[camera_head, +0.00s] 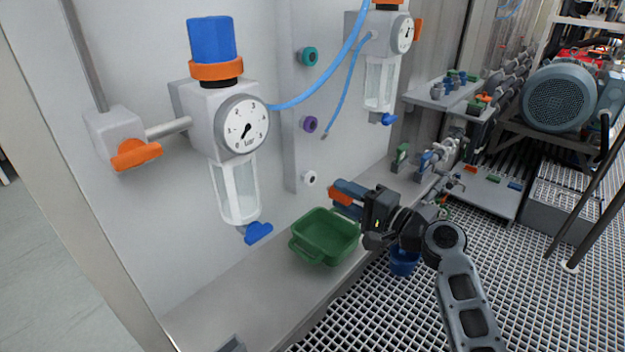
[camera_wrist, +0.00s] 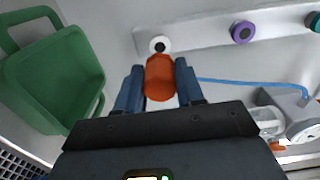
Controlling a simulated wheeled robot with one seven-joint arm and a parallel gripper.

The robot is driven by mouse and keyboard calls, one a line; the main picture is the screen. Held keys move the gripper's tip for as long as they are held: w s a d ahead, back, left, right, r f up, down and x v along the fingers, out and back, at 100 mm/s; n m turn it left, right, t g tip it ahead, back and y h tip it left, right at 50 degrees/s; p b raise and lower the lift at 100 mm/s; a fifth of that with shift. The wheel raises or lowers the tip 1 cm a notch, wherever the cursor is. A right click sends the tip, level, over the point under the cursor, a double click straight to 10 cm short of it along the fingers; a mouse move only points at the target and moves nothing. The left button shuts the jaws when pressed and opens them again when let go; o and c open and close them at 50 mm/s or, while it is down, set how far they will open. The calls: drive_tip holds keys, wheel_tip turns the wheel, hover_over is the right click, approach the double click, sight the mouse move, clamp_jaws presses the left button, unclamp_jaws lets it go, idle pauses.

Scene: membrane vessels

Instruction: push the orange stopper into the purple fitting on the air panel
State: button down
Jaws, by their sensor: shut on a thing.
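The air panel (camera_head: 293,235) is a pale upright board with three fittings in a column: teal (camera_head: 309,56), purple (camera_head: 309,124) and white (camera_head: 309,178). My gripper (camera_head: 342,194) is low in front of the panel, to the right of and below the white fitting. It is shut on the orange stopper (camera_wrist: 159,78), which lies between the two blue fingers. In the wrist view the stopper's tip points at the white fitting (camera_wrist: 160,44), close to it; I cannot tell whether they touch. The purple fitting (camera_wrist: 243,32) is empty, up and to the right in the wrist view.
A green bin (camera_head: 326,237) stands on the ledge below my gripper. A blue hose (camera_head: 346,104) hangs by the purple fitting. A gauge unit (camera_head: 243,124) juts out at left, another (camera_head: 403,33) at upper right. A blue cup (camera_head: 404,262) is below my arm.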

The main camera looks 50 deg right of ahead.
idle(0.3)
drive_tip(key=shift+h, duration=0.3)
drive_tip(key=w+a+f, duration=0.1)
drive_tip(key=a+f, duration=0.2)
drive_tip(key=a, duration=0.4)
drive_tip(key=a+f, duration=0.4)
drive_tip(key=a, duration=0.3)
drive_tip(key=w+a+f, duration=0.1)
drive_tip(key=a+f, duration=0.2)
drive_tip(key=a, duration=0.4)
drive_tip(key=shift+w+a+f, duration=0.2)
drive_tip(key=shift+w+a, duration=0.15)
drive_tip(key=shift+a, duration=0.05)
drive_tip(key=shift+s+a+f, duration=0.1)
drive_tip(key=shift+a+f, duration=0.2)
drive_tip(key=shift+a, duration=0.35)
